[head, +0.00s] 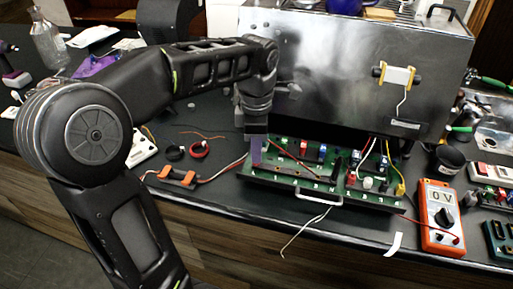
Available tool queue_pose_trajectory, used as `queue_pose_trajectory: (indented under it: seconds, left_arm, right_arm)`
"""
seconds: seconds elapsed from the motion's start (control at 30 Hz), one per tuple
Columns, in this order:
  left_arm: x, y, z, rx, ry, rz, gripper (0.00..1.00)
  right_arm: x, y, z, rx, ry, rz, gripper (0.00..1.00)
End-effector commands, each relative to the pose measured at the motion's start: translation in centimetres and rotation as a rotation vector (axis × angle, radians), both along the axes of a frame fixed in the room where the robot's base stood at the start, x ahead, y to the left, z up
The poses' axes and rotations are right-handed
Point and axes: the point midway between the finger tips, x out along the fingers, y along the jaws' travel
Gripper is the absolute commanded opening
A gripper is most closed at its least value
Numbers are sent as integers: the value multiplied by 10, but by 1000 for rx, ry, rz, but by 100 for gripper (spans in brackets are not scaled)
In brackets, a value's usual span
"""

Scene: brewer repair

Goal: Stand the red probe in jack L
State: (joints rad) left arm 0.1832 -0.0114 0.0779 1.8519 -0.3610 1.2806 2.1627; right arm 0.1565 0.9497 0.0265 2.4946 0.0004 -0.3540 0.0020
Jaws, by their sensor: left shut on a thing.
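My left gripper (254,135) is low over the left part of the green circuit board (283,183), in front of the metal brewer housing. It is shut, and what it grips is mostly hidden by the gripper itself. A thin red lead (293,157) runs from beside the gripper down to the right across the board, so the held thing appears to be the red probe. Whether its tip touches the board cannot be told. Small marks show along the board's front edge, but they are too small to tell which jack is L. My right gripper is not in view.
The metal housing (340,70) stands close behind the board. An orange multimeter (438,215) reading 0 V lies at the right, beside a black cup (447,160). An orange-and-black tool (172,177) and tape rings (198,149) lie to the left. Loose wires cross the board.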

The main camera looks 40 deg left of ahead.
Motion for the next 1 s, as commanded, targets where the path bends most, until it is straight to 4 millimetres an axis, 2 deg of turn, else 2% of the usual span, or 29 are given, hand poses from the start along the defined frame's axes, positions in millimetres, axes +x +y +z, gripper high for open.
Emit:
queue_pose_trajectory:
  seconds: [0.83, 0.87, 1.0]
  left_arm:
    - [0, 0, -2, 0, 0, 0, 0]
    - [0, 0, -2, 0, 0, 0, 14]
    - [0, 0, -2, 0, 0, 0, 26]
  right_arm:
    - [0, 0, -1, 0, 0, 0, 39]
    - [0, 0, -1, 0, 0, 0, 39]
    - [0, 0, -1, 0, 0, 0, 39]
